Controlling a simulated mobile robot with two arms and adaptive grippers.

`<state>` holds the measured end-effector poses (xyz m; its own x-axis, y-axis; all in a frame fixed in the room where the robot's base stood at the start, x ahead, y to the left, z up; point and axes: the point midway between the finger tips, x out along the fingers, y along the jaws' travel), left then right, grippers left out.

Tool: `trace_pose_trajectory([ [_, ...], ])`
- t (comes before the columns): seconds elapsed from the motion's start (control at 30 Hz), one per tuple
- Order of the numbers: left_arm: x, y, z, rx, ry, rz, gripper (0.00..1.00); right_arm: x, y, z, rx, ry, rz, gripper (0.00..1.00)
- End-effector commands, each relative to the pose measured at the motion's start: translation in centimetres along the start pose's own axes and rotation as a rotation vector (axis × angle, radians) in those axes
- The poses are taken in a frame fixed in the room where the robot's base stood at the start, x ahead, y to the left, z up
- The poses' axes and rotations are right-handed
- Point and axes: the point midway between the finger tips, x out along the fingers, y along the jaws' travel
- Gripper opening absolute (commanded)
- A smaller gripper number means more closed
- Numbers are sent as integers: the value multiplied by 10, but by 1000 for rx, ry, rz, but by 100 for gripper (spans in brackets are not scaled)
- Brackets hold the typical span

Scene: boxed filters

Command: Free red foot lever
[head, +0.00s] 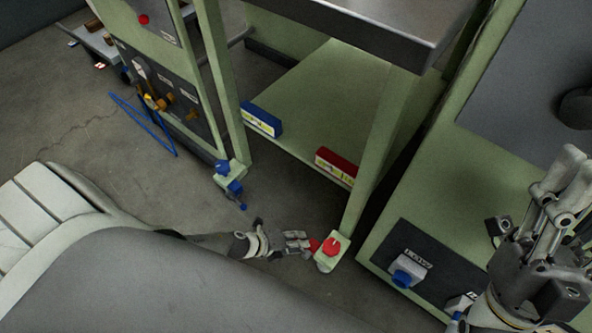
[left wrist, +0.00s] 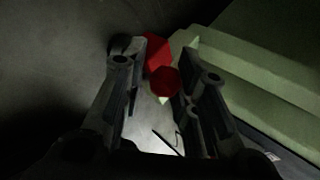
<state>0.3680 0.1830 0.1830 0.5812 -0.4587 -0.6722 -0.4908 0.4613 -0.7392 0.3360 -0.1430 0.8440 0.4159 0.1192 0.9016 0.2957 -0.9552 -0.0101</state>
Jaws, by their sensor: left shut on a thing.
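The red foot lever (head: 315,244) sits low on the green table's foot, beside a red knob (head: 332,246). My left gripper (head: 304,243) reaches in low from the left and is shut on the lever. In the left wrist view, red parts of the lever (left wrist: 157,54) show between the tips of my left gripper (left wrist: 163,68). The fingers hide part of it. My right gripper (head: 562,190) is raised at the right, away from the lever, with its fingers pointing up. I cannot tell whether its fingers are apart.
A blue foot lever (head: 236,188) is on the left foot. Blue (head: 262,121) and red (head: 337,166) labelled blocks sit on the green lower shelf (head: 315,98). A green cabinet with a blue button (head: 402,278) stands at the right. Open floor (head: 175,190) lies left.

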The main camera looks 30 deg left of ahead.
Motion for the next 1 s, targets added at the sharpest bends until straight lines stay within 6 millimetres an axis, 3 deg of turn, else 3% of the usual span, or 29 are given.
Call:
trace_pose_trajectory([
  [0.03,4,-13,-1,-2,4,-24,0,0,0,0,0,0,0,44],
  [0.1,4,-13,-1,-2,4,-24,0,0,0,0,0,1,0,44],
  [0.13,4,-13,-1,-2,4,-24,29,0,0,0,0,1,0,44],
  [0.27,4,-13,-2,-2,5,-24,44,0,0,0,0,2,0,44],
  [1.0,1,-6,-2,-1,4,-10,44,-1,0,1,1,-3,0,44],
])
